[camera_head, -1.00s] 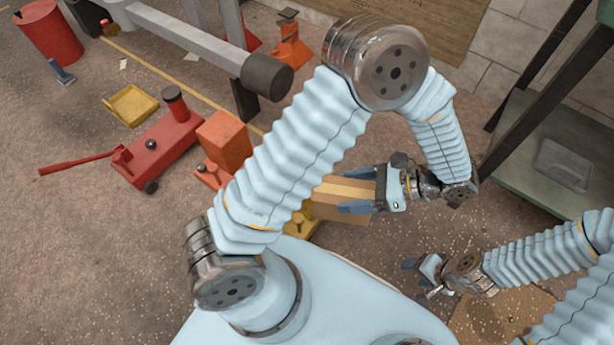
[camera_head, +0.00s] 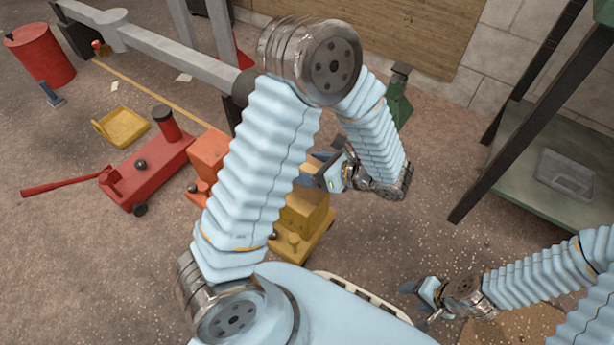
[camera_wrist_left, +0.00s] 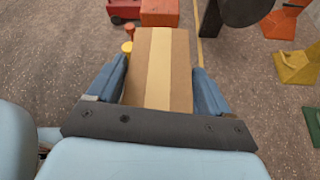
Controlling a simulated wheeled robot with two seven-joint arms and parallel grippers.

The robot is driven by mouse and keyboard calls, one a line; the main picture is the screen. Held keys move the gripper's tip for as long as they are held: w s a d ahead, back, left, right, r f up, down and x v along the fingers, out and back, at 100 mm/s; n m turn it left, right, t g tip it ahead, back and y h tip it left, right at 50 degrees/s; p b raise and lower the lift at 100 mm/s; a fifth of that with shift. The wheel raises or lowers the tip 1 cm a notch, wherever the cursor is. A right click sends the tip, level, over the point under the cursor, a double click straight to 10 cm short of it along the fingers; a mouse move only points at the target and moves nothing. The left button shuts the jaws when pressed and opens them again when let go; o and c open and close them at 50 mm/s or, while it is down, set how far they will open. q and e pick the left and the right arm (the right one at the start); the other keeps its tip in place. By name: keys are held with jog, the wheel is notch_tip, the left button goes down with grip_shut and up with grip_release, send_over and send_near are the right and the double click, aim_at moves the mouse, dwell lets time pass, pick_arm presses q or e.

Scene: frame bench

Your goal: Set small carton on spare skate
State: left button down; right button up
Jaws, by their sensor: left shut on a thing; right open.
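The small carton, a tan box with a paler tape stripe (camera_wrist_left: 158,75), fills the middle of the left wrist view. My left gripper (camera_head: 325,165) is shut on it, one blue finger on each side. In the head view my arm hides most of the carton. A yellow low-based piece with a raised block and a knob (camera_head: 308,215) stands on the floor close below it; only its yellow knobs show beside the carton in the wrist view. I cannot tell for sure whether it is the spare skate. My right gripper (camera_head: 415,305) is open and empty at lower right.
An orange block piece (camera_head: 208,155) and a red trolley jack (camera_head: 150,170) stand to the left. A yellow tray (camera_head: 122,127) lies behind them. A grey beam (camera_head: 170,45), a green stand (camera_head: 398,100) and a green shelf frame (camera_head: 550,150) stand around. Floor at centre right is clear.

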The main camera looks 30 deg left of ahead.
pick_arm(q)
jog(key=shift+w+a+f, duration=0.15)
jog(key=shift+a+f, duration=0.2)
jog(key=shift+f, duration=0.05)
jog(key=f, duration=0.2)
jog(key=f+b, duration=0.1)
jog(key=f, duration=0.1)
jog(key=shift+w+a, duration=0.15)
jog(key=shift+a, duration=0.15)
grip_release()
jog(key=shift+d+r, duration=0.1)
jog(key=shift+d+r, duration=0.2)
jog(key=shift+d, duration=0.15)
jog(key=p+v, duration=0.1)
jog(key=v, duration=1)
jog(key=shift+p, duration=0.4)
